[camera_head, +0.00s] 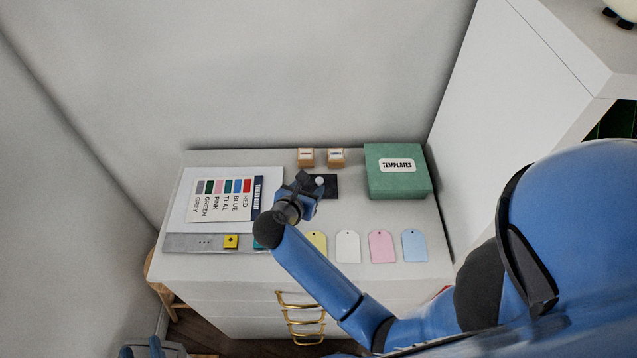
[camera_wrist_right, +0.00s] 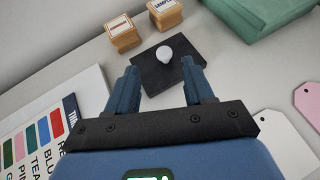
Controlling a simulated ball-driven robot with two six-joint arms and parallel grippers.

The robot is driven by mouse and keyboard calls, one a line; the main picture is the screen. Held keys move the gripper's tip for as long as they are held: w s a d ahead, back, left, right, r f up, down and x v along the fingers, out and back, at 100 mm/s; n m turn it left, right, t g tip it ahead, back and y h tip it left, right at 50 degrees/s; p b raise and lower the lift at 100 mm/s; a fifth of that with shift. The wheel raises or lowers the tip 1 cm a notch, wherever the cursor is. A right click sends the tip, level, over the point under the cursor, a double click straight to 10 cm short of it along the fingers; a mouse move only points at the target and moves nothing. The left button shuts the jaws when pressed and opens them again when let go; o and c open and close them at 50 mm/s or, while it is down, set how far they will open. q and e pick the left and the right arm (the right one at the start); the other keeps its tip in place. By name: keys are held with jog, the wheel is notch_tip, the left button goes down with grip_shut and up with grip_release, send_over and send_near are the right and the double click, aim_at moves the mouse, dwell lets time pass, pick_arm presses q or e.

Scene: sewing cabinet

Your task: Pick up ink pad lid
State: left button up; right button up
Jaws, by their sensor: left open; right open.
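The ink pad lid (camera_wrist_right: 158,75) is a flat dark square with a round white knob (camera_wrist_right: 164,54) on top. It lies on the white cabinet top, and in the head view the lid (camera_head: 329,190) is partly covered by my right gripper (camera_head: 309,184). In the right wrist view my right gripper (camera_wrist_right: 160,66) is open, its fingers either side of the lid's near part. The knob stands just beyond the fingertips, and nothing is between the fingers. My left gripper (camera_head: 142,351) is low at the left bottom edge, open, mostly cut off.
Two wooden stamps (camera_head: 306,158) stand behind the lid, and a green templates box (camera_head: 398,172) stands to its right. A thread chart (camera_head: 222,200) lies left.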

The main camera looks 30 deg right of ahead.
aim_at(319, 180)
jog(key=shift+w+d+f, duration=0.15)
jog(key=shift+w, duration=0.05)
jog(key=shift+w+d+f+p, duration=0.1)
jog(key=shift+w+d+p, duration=0.05)
jog(key=shift+d+p, duration=0.2)
jog(key=p+x, duration=0.1)
jog(key=x, duration=0.2)
jog(key=shift+d, duration=0.3)
jog(key=shift+w+d+f, duration=0.3)
jog(key=shift+d+f, duration=0.05)
jog(key=shift+f, duration=0.1)
jog(key=shift+s, duration=0.1)
jog(key=c, duration=0.5)
grip_shut()
